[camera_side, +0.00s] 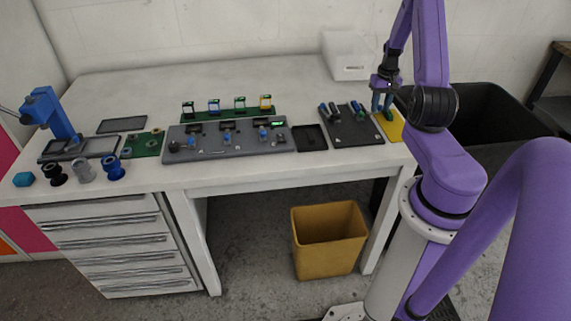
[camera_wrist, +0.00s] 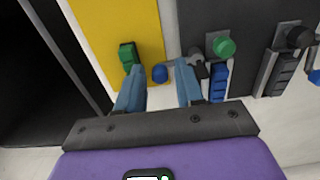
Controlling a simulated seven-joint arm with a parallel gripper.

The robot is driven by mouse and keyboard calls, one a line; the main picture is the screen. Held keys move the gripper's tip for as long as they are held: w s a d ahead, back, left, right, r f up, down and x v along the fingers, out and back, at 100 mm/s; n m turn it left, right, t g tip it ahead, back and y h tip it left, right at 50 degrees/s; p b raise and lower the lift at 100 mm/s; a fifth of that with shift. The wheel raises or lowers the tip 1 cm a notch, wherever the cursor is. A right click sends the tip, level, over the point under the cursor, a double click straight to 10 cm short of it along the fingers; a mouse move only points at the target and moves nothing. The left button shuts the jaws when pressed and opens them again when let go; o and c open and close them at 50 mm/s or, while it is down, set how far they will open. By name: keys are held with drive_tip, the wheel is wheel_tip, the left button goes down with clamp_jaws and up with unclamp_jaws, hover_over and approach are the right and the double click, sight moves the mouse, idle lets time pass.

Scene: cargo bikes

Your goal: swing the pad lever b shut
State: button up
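In the wrist view, a blue knob (camera_wrist: 160,73) sits at the end of a thin rod beside the edge of the dark plate (camera_wrist: 196,16). The rod seems to come from a grey pivot (camera_wrist: 196,68) by a green knob (camera_wrist: 223,46) and a ribbed blue pad (camera_wrist: 219,80). A second station has a black knob (camera_wrist: 300,38) and a dark ribbed pad (camera_wrist: 282,72). I cannot read which lever is b. My gripper (camera_wrist: 160,82) is open, its blue fingers on either side of the blue knob; contact cannot be told. In the side view my gripper (camera_side: 382,108) hangs over the plate's right edge (camera_side: 366,137).
A yellow mat (camera_side: 396,127) with a green block (camera_wrist: 127,55) lies right of the plate in the side view. A black bin (camera_side: 480,105) stands beyond the table edge. A grey fixture board (camera_side: 230,146) and a small dark tray (camera_side: 309,138) lie left.

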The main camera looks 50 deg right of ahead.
drive_tip(key=shift+f, duration=0.25)
drive_tip(key=shift+s, duration=0.1)
drive_tip(key=c, duration=0.6)
drive_tip(key=shift+o, duration=0.2)
